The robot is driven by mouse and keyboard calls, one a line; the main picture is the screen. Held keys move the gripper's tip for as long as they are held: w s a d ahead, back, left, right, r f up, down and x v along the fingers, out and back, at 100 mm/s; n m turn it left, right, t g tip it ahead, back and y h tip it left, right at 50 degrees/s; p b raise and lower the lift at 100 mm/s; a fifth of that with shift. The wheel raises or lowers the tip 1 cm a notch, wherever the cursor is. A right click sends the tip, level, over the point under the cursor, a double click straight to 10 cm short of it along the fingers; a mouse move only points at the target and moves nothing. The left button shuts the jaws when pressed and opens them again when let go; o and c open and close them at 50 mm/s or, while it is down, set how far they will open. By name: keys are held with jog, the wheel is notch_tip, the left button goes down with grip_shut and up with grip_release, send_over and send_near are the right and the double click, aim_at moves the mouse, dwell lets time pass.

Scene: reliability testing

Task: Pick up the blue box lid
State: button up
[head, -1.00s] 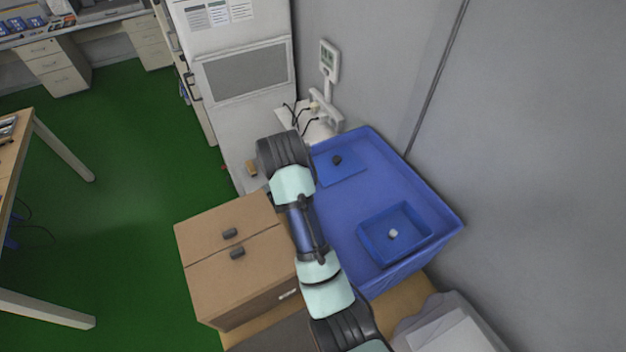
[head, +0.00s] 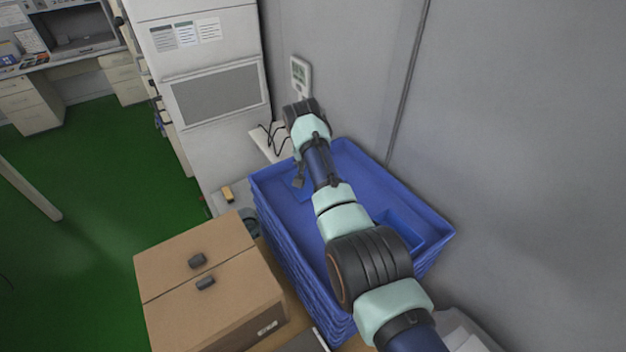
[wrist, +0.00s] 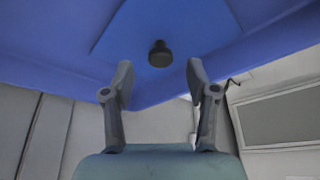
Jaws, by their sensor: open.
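The blue box lid (wrist: 185,32) lies flat inside the large blue bin, with a dark round knob (wrist: 160,54) on top. In the head view only a part of the lid (head: 303,190) shows at the bin's far left, mostly hidden by my arm. My gripper (wrist: 157,80) is open and empty in the wrist view. Its two fingers are spread, with the knob showing beyond and between their tips, apart from them. The gripper's fingers are largely hidden in the head view.
The large blue bin (head: 282,230) has raised walls. An open blue box (head: 402,229) stands at its near right, partly behind my arm. A white cabinet (head: 215,95) and grey wall (head: 520,120) stand close by.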

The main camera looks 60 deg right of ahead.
jog(key=shift+b+x, duration=0.45)
jog(key=shift+x, duration=0.9)
grip_shut()
notch_tip(320, 180, up, 20)
jog(key=p, duration=0.6)
